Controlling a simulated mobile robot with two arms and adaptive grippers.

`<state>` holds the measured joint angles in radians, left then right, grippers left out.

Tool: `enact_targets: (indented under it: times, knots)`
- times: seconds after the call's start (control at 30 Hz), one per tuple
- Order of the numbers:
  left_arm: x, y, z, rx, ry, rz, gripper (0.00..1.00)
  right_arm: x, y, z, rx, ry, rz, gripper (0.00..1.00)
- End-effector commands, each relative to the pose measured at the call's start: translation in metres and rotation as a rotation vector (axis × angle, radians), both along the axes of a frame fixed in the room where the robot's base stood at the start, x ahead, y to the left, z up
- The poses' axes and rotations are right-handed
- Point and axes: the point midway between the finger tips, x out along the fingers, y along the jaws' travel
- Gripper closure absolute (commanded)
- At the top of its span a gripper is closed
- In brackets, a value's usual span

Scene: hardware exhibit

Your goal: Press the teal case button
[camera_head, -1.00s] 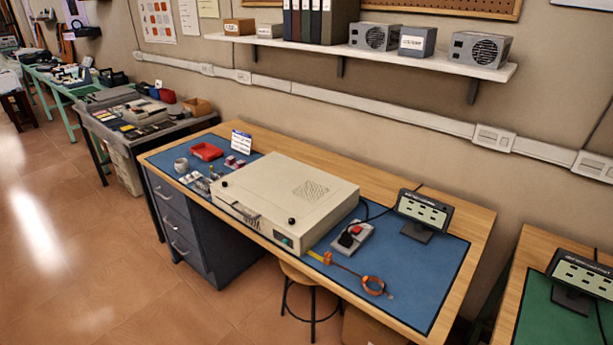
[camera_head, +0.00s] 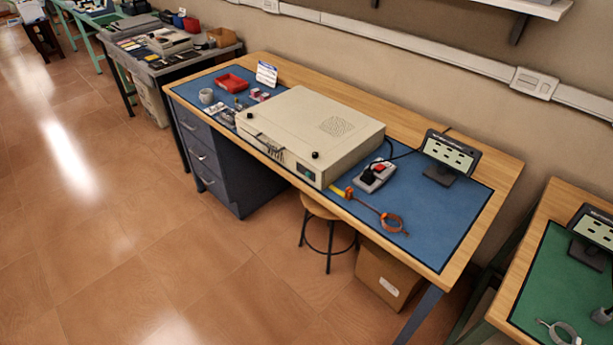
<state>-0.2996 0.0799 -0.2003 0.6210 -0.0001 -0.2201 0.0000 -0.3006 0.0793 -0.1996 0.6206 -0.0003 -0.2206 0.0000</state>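A beige computer case (camera_head: 300,128) lies flat on the blue mat of the wooden workbench, in the middle of the head view. Its front faces the bench's near edge. A small dark panel with a teal-green spot (camera_head: 306,170) sits at the right end of that front face; it is too small to make out the button clearly. Two black knobs stand on the top of the case. Neither of my grippers is in view.
A power strip (camera_head: 376,176) with a red switch, an orange wrist strap (camera_head: 391,221) and a small display (camera_head: 449,157) are right of the case. A stool (camera_head: 325,215) and a cardboard box (camera_head: 388,277) stand under the bench. The floor in front is clear.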

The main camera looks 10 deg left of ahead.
Motion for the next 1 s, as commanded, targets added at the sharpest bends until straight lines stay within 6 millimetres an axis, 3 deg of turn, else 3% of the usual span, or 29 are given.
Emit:
enact_targets:
  times: [0.03,0.23,1.0]
  knots:
    - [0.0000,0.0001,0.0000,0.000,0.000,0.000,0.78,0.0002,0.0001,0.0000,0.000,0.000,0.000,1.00]
    - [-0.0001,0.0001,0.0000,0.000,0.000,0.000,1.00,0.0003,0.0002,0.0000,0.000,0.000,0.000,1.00]
    - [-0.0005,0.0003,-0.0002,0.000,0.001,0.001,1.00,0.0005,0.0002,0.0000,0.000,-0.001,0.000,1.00]
